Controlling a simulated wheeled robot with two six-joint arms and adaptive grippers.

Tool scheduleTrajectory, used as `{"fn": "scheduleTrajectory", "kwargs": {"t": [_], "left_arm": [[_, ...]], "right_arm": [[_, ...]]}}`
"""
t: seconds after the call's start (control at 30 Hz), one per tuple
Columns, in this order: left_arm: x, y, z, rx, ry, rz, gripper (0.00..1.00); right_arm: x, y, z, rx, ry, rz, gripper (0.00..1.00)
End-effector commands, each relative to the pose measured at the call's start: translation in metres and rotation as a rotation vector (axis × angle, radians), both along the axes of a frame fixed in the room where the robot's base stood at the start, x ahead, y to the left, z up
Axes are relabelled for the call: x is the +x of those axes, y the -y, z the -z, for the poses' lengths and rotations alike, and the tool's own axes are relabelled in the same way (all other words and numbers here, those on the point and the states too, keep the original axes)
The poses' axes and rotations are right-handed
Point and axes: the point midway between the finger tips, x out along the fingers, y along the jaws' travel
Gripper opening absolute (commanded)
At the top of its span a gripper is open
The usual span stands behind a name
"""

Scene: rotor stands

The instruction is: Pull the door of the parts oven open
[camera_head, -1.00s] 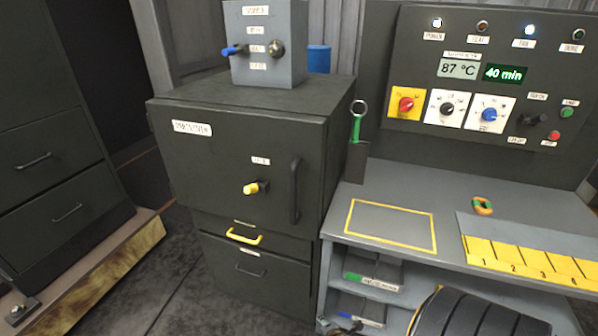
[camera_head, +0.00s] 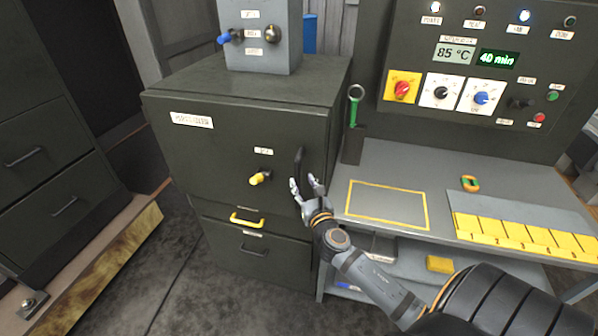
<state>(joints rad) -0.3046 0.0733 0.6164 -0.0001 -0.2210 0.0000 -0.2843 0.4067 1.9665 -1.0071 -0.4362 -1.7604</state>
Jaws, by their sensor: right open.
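The parts oven (camera_head: 190,155) is a dark grey cabinet left of the workbench, its door shut flush. A black vertical handle (camera_head: 300,162) is on the right side of the door. A yellow latch knob (camera_head: 259,178) sits left of the handle, now angled down to the left. My right gripper (camera_head: 305,186) is open at the handle's lower end, with its fingers on either side of it; I cannot tell whether they touch it. The gripper hides the handle's bottom. My left gripper is not in view.
Below the door are a yellow drawer handle (camera_head: 247,219) and a lower drawer. A grey box with a blue lever (camera_head: 230,37) stands on the oven. A control panel (camera_head: 480,65) reads 85 °C. The bench (camera_head: 400,165) is to the right; floor in front of the oven is clear.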

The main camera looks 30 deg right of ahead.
Motion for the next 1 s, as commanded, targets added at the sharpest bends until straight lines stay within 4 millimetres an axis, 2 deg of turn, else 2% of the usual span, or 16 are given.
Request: {"fn": "scheduleTrajectory", "kwargs": {"t": [0.1, 0.23, 0.37, 0.6, 0.9, 0.93, 1.0], "left_arm": [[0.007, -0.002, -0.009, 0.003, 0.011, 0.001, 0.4], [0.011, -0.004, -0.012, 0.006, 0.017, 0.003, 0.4], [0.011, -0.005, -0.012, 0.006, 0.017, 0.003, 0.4], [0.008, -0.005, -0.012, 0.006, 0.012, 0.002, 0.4], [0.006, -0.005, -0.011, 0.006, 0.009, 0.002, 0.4], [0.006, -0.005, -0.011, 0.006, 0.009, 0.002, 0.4], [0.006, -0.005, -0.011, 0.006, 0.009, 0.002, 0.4]], "right_arm": [[0.024, 0.007, -0.003, 0.003, 0.002, 0.001, 0.43], [0.041, 0.011, -0.002, 0.002, 0.002, 0.0, 0.43], [0.048, 0.013, 0.0, 0.002, 0.001, 0.0, 0.43], [0.049, 0.014, 0.001, 0.002, 0.0, -0.001, 0.43], [0.049, 0.014, 0.0, 0.002, 0.0, -0.001, 0.04], [0.049, 0.014, 0.0, 0.002, 0.0, -0.001, 0.0], [0.049, 0.014, 0.0, 0.002, 0.0, -0.001, 0.0]]}}
